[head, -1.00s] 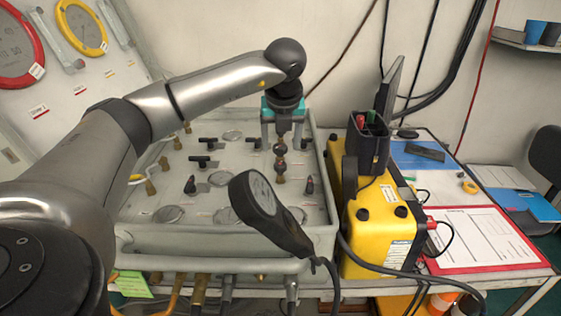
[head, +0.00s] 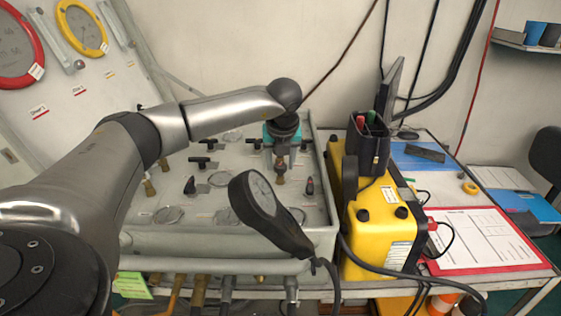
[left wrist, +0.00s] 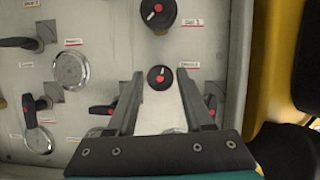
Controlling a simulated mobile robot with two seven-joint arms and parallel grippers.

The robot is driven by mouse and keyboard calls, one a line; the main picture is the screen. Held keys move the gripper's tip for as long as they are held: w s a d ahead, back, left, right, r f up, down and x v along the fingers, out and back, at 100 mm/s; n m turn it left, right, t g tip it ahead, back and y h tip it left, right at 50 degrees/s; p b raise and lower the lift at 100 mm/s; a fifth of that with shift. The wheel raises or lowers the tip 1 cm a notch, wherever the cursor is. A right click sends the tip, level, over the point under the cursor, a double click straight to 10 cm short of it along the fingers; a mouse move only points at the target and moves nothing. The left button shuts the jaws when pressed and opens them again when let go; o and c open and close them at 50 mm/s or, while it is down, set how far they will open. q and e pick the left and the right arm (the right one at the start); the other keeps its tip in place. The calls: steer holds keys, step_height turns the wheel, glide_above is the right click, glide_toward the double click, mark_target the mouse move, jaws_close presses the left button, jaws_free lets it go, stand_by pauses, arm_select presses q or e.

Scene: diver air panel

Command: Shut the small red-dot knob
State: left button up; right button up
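The small black round knob (left wrist: 161,77) with a red mark shows in the left wrist view, just beyond and between my fingertips. My left gripper (left wrist: 155,78) is open, with one finger on each side of the knob's line and no visible contact. In the head view my left gripper (head: 281,163) points down over the right part of the grey panel (head: 225,195). A brass-stemmed knob (head: 280,179) shows at its fingertips there. The exact height of the fingertips relative to the knob is hard to tell. My right gripper is not in view.
A larger black knob (left wrist: 158,14) with a red mark sits beyond the small one. A handheld black gauge (head: 262,200) stands in front. A yellow case (head: 377,232) is right of the panel.

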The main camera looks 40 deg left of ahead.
arm_select(q)
jaws_close()
steer(key=shift+m, duration=0.4)
steer(key=m+h, duration=0.1)
steer(key=m, duration=0.1)
steer(key=shift+s+a+m+t, duration=0.1)
steer(key=shift+m+t, duration=0.3)
steer(key=m+h, duration=0.1)
steer(key=m, duration=0.1)
steer(key=shift+m, duration=0.4)
steer(key=m+h, duration=0.1)
steer(key=m, duration=0.1)
steer(key=m+h+p, duration=0.1)
steer(key=m, duration=0.1)
steer(key=shift+a+r+t, duration=0.1)
steer(key=shift+a+t, duration=0.05)
steer(key=shift+t, duration=0.15)
steer(key=shift+a+m+h+p, duration=0.1)
steer(key=shift+m+h+p, duration=0.45)
steer(key=shift+m, duration=1.45)
steer(key=shift+g, duration=0.4)
